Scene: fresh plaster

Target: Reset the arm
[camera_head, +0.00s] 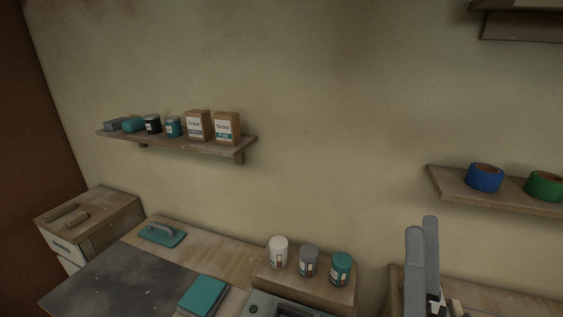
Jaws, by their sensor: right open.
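My right gripper (422,240) stands upright at the lower right of the head view, its two grey fingers pointing up in front of the wall. The fingers look close together from this angle, with a narrow gap, and nothing shows between them. Its wrist runs off the bottom edge. My left gripper is not in the picture.
A wall shelf (176,142) at left holds boxes, jars and blocks. Another shelf (493,190) at right holds blue tape (484,178) and green tape (546,186). Below, a workbench (215,250) bears a teal float (163,236), a teal block (203,295) and a riser (305,283) with three jars.

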